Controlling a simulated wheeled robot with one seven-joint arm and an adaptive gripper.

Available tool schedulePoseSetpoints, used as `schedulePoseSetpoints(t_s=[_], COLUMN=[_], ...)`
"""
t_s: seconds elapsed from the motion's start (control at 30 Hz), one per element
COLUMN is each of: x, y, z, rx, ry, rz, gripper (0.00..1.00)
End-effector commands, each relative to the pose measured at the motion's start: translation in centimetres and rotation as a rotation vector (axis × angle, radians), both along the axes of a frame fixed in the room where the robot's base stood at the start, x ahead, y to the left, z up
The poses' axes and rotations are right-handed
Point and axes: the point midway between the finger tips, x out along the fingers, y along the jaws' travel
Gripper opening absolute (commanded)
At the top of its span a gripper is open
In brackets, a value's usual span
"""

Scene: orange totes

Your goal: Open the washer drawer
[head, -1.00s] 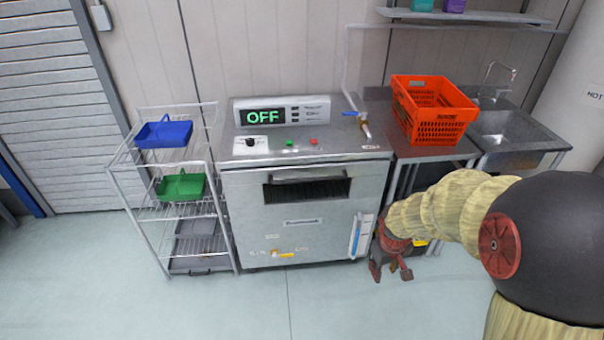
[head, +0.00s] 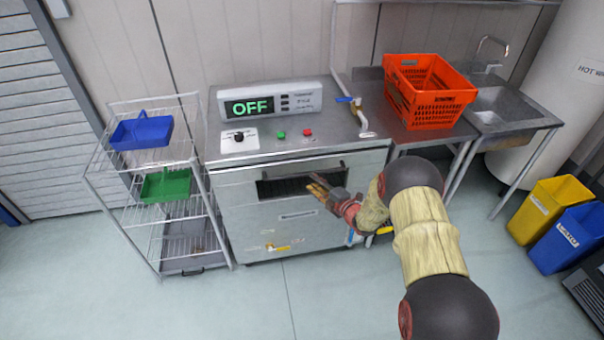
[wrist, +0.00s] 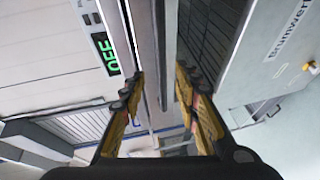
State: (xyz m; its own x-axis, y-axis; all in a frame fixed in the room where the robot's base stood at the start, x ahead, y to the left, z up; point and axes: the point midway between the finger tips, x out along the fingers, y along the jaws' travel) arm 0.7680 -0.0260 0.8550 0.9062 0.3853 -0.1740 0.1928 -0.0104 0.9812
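The washer (head: 270,215) is a grey metal box with a lit OFF display. A dark slot (head: 285,188) lies in its upper front, with a metal handle bar across the top. My gripper (head: 318,187) is at the right part of this slot, its fingers pointing left. In the wrist view my gripper (wrist: 162,88) is open, with yellow fingers apart. A long metal bar (wrist: 148,45), apparently the handle, runs between the fingers' lines. I cannot tell whether they touch it. My gripper and forearm partly cover the slot's right end in the head view.
A wire rack (head: 165,215) with a blue tray (head: 141,131) and a green tray (head: 166,185) stands left of the washer. An orange tote (head: 430,90) sits on the right counter beside a sink (head: 510,112). Yellow (head: 548,208) and blue bins (head: 575,237) stand right. The front floor is clear.

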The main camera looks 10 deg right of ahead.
Motion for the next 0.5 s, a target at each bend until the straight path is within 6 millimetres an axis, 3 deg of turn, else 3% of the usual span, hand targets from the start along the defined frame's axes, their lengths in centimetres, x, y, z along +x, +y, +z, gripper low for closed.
schedulePoseSetpoints(t_s=[0.5], x=[5.8], y=[2.5], z=[-1.4], rx=[-0.012], ry=[0.000], rz=[0.001], gripper=[0.32])
